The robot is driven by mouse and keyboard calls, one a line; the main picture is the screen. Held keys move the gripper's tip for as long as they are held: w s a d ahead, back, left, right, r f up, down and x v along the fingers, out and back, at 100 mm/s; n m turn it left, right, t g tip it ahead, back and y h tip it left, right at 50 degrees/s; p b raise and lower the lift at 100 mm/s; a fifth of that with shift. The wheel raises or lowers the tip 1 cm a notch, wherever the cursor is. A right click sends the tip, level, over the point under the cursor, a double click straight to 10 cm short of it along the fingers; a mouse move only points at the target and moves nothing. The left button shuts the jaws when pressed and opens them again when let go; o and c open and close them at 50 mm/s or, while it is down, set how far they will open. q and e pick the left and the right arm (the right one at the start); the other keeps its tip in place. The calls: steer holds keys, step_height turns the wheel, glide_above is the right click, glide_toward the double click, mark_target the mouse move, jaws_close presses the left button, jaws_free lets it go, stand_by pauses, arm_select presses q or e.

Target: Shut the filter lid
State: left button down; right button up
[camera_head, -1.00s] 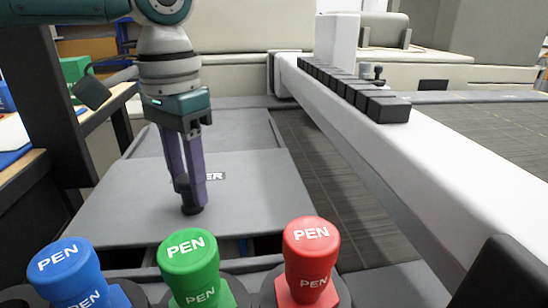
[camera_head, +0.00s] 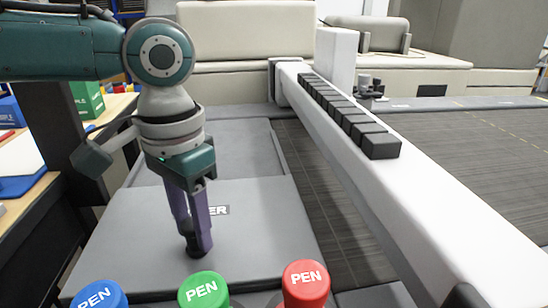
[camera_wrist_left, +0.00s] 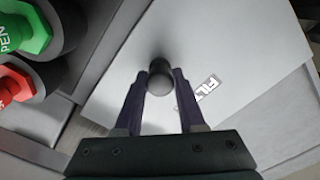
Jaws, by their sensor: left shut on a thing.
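The filter lid (camera_head: 260,245) is a flat grey panel with a black label, part of which reads "ER". It lies over the front of a grey recessed top; in the left wrist view the lid (camera_wrist_left: 235,45) fills much of the picture. My left gripper (camera_head: 197,245) points down at the lid's front half. Its purple fingers are shut on a dark round knob (camera_wrist_left: 160,78), which shows between the fingertips (camera_wrist_left: 160,88) in the left wrist view. My right gripper is not recognisable in view.
Blue (camera_head: 98,296), green (camera_head: 203,290) and red (camera_head: 306,283) caps marked "PEN" stand close in front of the lid. A long white beam with black blocks (camera_head: 368,140) runs along the right. A table with a green box (camera_head: 88,98) is at left.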

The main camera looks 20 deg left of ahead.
arm_select(q)
steer(key=shift+s+d+r, duration=0.15)
steer(key=shift+s, duration=0.05)
arm_select(e)
steer(key=shift+w+r, duration=0.1)
steer(key=shift+r, duration=0.2)
arm_select(q)
steer(key=c, duration=0.9)
jaws_free()
steer(key=shift+o, duration=1.4)
steer(key=shift+s+d, duration=0.1)
step_height(320, 180, up, 10)
steer(key=shift+f+p, duration=0.1)
steer(key=shift+p, duration=0.25)
arm_select(e)
steer(key=shift+r, duration=0.35)
steer(key=shift+r, duration=0.1)
